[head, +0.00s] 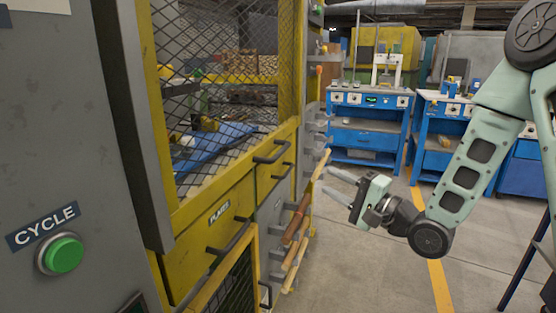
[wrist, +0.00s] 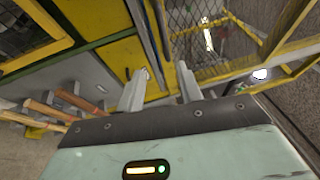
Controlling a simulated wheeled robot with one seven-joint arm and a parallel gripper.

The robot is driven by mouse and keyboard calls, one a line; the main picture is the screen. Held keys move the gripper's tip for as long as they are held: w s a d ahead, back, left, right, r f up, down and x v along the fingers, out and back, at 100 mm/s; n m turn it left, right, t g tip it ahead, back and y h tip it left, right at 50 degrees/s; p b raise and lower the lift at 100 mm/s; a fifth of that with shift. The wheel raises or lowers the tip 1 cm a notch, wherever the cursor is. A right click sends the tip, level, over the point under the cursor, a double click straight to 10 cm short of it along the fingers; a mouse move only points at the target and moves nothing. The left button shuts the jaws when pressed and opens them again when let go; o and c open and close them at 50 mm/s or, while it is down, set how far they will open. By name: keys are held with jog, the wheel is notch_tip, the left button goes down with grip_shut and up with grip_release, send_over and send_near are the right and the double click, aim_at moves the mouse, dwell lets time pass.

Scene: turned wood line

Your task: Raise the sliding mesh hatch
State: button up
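The mesh hatch (head: 225,75) is a yellow-framed panel of dark diamond mesh on the machine front, at the left of the head view. Its lower yellow rail sits low on the opening, and a dark bar handle (head: 271,151) shows near that rail's right end. My gripper (head: 327,178) is open and empty, in the air to the right of the machine front, apart from the handle. In the wrist view, its two fingers (wrist: 162,70) stand apart with nothing between them. Mesh (wrist: 205,18) and yellow framing show beyond them; which panel this is I cannot tell.
Below the hatch are a yellow drawer (head: 208,230) marked PLATES and more dark handles. Wooden-handled tools (head: 297,220) stick out from a side rack near my gripper. A green CYCLE button (head: 64,254) is at left. Blue workbenches (head: 368,125) stand behind; the floor between is clear.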

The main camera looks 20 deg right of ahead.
aim_at(281, 151)
jog(key=shift+t, duration=0.3)
jog(key=x, duration=1.7)
jog(key=shift+w+d+r+b, duration=0.1)
jog(key=shift+w+b, duration=0.15)
jog(key=shift+b, duration=0.05)
grip_shut()
jog(key=shift+r, duration=0.1)
